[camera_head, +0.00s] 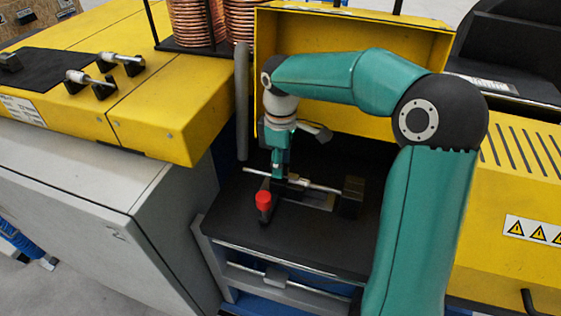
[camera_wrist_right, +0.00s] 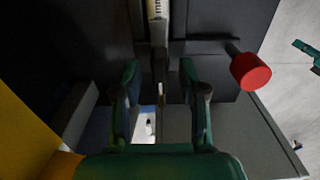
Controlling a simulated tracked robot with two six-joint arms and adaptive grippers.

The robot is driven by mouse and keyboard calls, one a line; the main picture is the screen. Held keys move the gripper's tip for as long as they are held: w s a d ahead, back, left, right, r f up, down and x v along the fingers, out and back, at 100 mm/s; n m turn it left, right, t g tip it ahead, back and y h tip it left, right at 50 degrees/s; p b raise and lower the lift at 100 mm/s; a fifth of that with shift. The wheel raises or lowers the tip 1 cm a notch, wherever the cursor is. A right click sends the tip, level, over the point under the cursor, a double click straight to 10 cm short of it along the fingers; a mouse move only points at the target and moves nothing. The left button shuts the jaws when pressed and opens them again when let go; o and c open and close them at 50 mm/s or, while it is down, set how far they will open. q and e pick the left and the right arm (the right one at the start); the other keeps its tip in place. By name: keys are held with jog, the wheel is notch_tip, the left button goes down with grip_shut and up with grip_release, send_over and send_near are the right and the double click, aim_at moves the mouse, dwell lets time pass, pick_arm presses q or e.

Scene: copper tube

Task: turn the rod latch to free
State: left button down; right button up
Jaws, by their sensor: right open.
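A thin silver rod (camera_head: 322,187) lies across a small fixture on the black shelf. A red knob (camera_head: 263,198) is at the fixture's front left; it also shows in the right wrist view (camera_wrist_right: 250,71), on a dark stem. My right gripper (camera_head: 277,174) reaches down over the rod, near the knob. In the right wrist view its two fingers (camera_wrist_right: 160,92) stand apart. The pale rod (camera_wrist_right: 158,20) runs upward in that view, ahead of the gap between them. The knob is outside the fingers, to the right. Contact with the latch cannot be told. My left gripper is not in view.
A dark block (camera_head: 352,196) stands at the rod's right end. The yellow raised cover (camera_head: 345,35) is behind, with a grey vertical bar (camera_head: 242,100) at its left. A yellow cabinet (camera_head: 160,110) with small rod fixtures is to the left. Copper coils (camera_head: 200,22) stand behind.

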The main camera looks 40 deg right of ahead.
jog(key=shift+c, duration=0.4)
grip_shut()
jog(key=shift+m, duration=0.4)
jog(key=m, duration=0.8)
jog(key=shift+s+a+b, duration=0.1)
jog(key=shift+b, duration=0.2)
jog(key=m, duration=0.4)
jog(key=shift+a+m, duration=0.1)
jog(key=shift+m, duration=0.2)
jog(key=shift+m+b, duration=0.35)
jog(key=shift+m, duration=1.85)
